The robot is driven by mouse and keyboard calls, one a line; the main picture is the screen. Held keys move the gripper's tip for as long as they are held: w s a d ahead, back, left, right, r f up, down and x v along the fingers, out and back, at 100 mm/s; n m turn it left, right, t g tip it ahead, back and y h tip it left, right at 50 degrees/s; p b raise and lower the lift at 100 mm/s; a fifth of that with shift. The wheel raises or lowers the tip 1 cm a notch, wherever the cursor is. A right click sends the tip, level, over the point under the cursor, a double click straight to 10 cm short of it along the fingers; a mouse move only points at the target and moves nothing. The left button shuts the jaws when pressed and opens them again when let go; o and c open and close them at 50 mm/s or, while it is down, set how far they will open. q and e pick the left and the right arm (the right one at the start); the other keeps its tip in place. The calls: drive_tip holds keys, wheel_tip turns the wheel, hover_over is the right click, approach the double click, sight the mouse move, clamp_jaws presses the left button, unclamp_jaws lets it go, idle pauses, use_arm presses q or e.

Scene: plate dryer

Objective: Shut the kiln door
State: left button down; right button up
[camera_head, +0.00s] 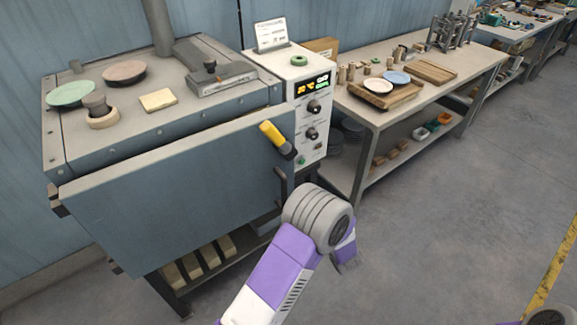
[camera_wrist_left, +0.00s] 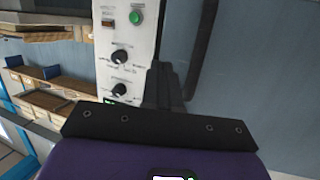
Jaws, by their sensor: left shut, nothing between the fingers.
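The kiln (camera_head: 160,125) stands at the left in the head view. Its blue-grey door (camera_head: 180,205) covers the front, and I cannot tell whether a gap remains at its right edge. A yellow-gripped lever (camera_head: 274,136) sticks up at that edge, with a dark bar handle (camera_head: 283,186) below. The handle bar appears close ahead in the left wrist view (camera_wrist_left: 201,50), beside the blue door surface (camera_wrist_left: 262,65). My left gripper (camera_wrist_left: 160,75) is shut and empty near this bar; contact is unclear. In the head view my wrist mostly hides it. My right gripper is out of view.
The white control panel (camera_head: 311,112) stands right of the door. A workbench (camera_head: 440,83) with trays and plates extends to the right. Bricks (camera_head: 210,256) lie on the shelf under the kiln. The floor (camera_head: 450,240) at the right is clear.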

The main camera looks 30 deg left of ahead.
use_arm(q)
wheel_tip(320, 180, up, 8)
drive_tip(key=s+n+g+y, duration=0.1)
drive_tip(key=n+g+y, duration=0.1)
drive_tip(key=n+y, duration=0.15)
drive_tip(key=b, duration=0.3)
approach(284, 163)
drive_tip(key=shift+y, duration=0.45)
drive_tip(key=x, duration=0.6)
drive_tip(key=shift+w+a+f, duration=0.2)
drive_tip(key=shift+a+f, duration=0.05)
drive_tip(key=shift+a, duration=0.1)
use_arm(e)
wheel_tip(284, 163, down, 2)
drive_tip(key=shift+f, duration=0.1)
